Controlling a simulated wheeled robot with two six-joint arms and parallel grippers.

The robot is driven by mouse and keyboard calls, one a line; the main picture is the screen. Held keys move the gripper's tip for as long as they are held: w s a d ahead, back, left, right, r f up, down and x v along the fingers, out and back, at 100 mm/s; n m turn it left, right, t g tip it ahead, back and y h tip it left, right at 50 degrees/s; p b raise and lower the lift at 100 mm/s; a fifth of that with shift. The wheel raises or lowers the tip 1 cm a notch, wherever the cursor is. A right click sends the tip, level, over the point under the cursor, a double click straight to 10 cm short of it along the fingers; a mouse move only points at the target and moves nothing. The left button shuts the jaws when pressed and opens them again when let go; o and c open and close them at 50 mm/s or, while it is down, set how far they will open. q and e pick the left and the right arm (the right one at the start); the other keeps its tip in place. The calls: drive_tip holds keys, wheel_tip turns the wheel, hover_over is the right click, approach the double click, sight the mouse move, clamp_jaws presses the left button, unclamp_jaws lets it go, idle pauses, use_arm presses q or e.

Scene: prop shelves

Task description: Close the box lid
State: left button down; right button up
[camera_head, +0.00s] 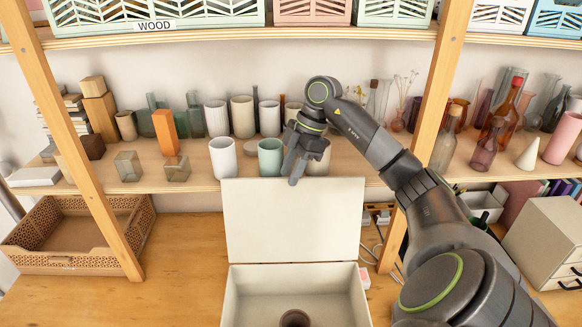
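The white box (297,280) stands on the wooden surface at the bottom middle, with its inside visible. Its lid (293,225) is open and stands roughly upright at the back edge, facing me. My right gripper (292,174) reaches in from the right and points down at the lid's top edge, its fingertips overlapping that edge in the picture. I cannot tell whether it touches the lid or how far apart its fingers are. My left gripper is not in view.
A small brown round object (295,318) lies inside the box. Behind the lid, a shelf holds several cups and vases, including a white cup (223,158). A woven tray (75,235) is at left, a beige drawer unit (545,240) at right. Wooden posts (80,140) flank the box.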

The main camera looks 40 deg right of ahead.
drive_tip(key=shift+w+a+f, duration=0.1)
drive_tip(key=shift+f, duration=0.15)
drive_tip(key=shift+c, duration=0.2)
clamp_jaws()
